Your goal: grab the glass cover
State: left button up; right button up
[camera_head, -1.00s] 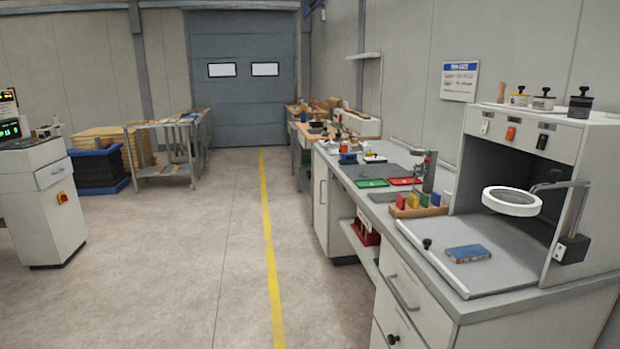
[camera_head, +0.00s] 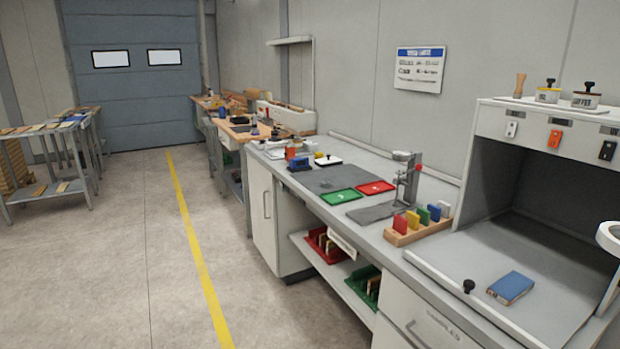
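I cannot make out a glass cover for certain. At the right, an open-fronted grey cabinet (camera_head: 543,135) stands on the bench. A black knob (camera_head: 468,286) stands at the front left of its light grey floor plate. A blue block with a brown edge (camera_head: 511,287) lies on that plate. A white ring (camera_head: 609,236), maybe a magnifier lamp, is cut off at the right edge. Neither of my grippers is in view.
The grey bench (camera_head: 407,241) runs away along the right wall. On it are a green tray (camera_head: 340,197), a red tray (camera_head: 376,187), a small stand (camera_head: 407,180) and a wooden rack (camera_head: 418,234) of coloured blocks.

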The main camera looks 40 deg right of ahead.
aim_at(326, 184)
jog(key=z, duration=0.25)
jog(key=i, duration=1.2)
jog(key=z, duration=1.4)
jog(key=i, duration=0.8)
jog(key=z, duration=0.9)
